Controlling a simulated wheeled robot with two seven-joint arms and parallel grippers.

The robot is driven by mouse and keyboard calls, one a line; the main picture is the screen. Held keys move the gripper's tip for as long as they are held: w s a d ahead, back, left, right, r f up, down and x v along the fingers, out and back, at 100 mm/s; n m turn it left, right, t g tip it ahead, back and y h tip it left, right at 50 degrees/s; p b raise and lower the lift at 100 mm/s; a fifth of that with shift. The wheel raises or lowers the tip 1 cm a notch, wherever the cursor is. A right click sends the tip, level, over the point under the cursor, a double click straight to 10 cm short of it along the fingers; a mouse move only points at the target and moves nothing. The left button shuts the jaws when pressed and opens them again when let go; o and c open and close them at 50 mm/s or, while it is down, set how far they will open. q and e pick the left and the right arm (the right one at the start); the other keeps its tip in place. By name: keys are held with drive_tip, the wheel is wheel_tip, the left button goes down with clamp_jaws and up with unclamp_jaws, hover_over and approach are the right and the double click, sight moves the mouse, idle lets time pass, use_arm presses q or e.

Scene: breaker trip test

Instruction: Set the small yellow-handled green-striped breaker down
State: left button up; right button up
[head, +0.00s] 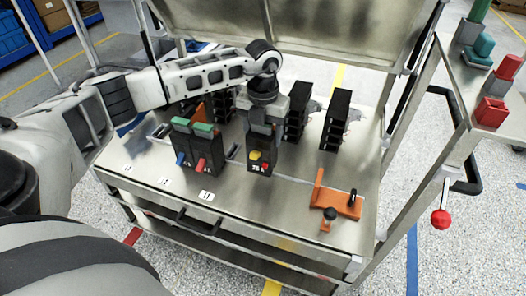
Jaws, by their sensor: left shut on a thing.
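The small yellow-handled breaker (261,162) is a black block with a yellow handle and a red spot on its front. It is upright at the middle of the metal bench (228,203). My left gripper (264,125) comes down on it from above and is shut on its top. The gripper hides the breaker's top, and I cannot make out a green stripe. I cannot tell whether its base touches the bench. My right gripper is not in view.
Two black breakers with green tops, one blue-handled (182,148) and one red-handled (205,150), stand just left. Black slotted racks (336,120) stand behind and right. An orange fixture (345,205) sits at the right front. A red-knobbed lever (441,217) hangs further right.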

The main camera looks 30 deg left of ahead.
sight(263, 153)
use_arm(q)
drive_tip(key=shift+s+d+f, duration=0.4)
drive_tip(key=shift+s+f, duration=0.05)
drive_tip(key=shift+f, duration=0.25)
drive_tip(key=shift+s+d+f, duration=0.1)
drive_tip(key=shift+s+f, duration=0.05)
drive_tip(key=shift+f, duration=0.8)
drive_tip(key=shift+s+d+f, duration=0.1)
drive_tip(key=shift+f, duration=0.8)
drive_tip(key=o, duration=1.4)
drive_tip(key=shift+f, duration=0.15)
